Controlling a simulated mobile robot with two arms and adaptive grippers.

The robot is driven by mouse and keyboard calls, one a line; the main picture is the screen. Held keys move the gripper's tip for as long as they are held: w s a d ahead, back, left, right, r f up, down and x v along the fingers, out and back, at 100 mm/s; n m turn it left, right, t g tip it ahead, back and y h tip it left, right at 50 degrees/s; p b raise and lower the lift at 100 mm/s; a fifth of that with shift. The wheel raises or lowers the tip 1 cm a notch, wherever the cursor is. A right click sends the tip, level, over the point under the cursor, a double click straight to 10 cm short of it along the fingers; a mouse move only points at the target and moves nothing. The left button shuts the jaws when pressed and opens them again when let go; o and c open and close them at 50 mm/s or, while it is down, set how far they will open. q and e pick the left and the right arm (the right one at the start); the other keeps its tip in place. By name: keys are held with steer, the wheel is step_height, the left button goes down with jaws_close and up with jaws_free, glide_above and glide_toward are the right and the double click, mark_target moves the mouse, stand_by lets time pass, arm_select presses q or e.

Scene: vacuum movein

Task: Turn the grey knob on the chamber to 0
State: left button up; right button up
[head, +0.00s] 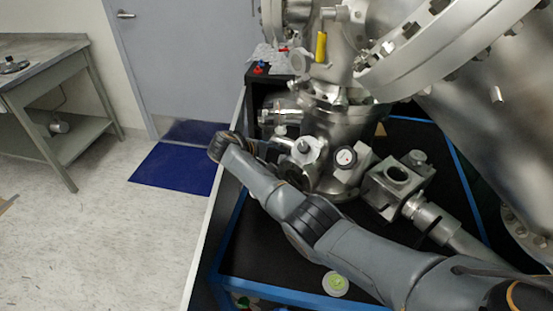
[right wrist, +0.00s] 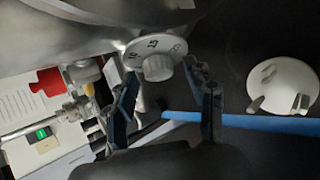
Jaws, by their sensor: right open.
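The grey knob (right wrist: 158,67) sits at the centre of a pale round dial with numbers on its rim, of which 15 is readable, in the right wrist view. My right gripper (right wrist: 161,76) is open, its dark blue fingers on either side of the knob. I see a gap between each finger and the knob; I cannot tell the depth. In the head view my right arm crosses in front of the steel chamber (head: 335,128), and I cannot make out the fingers or the knob clearly. My left gripper is not in view.
A white disc with pegs (right wrist: 283,86) lies at the right of the wrist view. In the head view, steel fittings (head: 395,180) and the big flange (head: 445,45) crowd the chamber. A workbench (head: 40,60) stands at the left, with open floor between.

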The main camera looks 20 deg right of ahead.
jaws_close()
steer(key=shift+r+n+g+y+p, duration=0.3)
steer(key=shift+n+p, duration=0.2)
steer(key=shift+p, duration=0.05)
steer(key=shift+f+n+g, duration=0.15)
steer(key=shift+n+g, duration=0.15)
steer(key=shift+w+f+n+y+b, duration=0.1)
steer(key=shift+n+y+b, duration=0.25)
steer(key=shift+b, duration=0.2)
steer(key=shift+g, duration=0.3)
steer(key=shift+n, duration=0.25)
